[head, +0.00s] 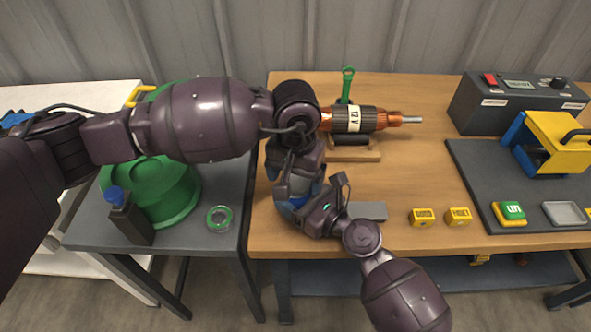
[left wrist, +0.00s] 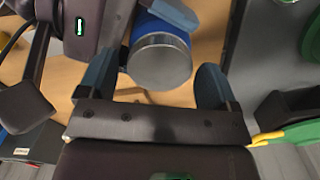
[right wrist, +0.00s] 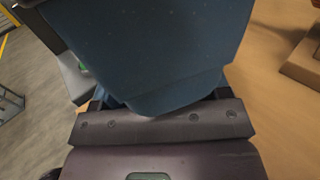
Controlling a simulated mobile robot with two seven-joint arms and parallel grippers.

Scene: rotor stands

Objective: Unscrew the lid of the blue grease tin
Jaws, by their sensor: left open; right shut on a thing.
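The blue grease tin (left wrist: 160,28) has a round metal lid (left wrist: 161,62) facing the left wrist camera. My right gripper (head: 305,205) is shut on the tin's blue body and holds it over the left part of the wooden bench; a little blue of the tin (head: 299,201) shows in the head view. My left gripper (left wrist: 160,82) comes down from above, open, with its two fingers on either side of the lid. I cannot tell whether they touch it. In the right wrist view a dark blue finger (right wrist: 160,60) fills the middle and the tin is hidden.
A copper-wound rotor (head: 360,119) rests on a wooden stand (head: 355,155), close right of the grippers. Several yellow blocks (head: 423,217) and a grey bar (head: 368,211) lie near the bench front.

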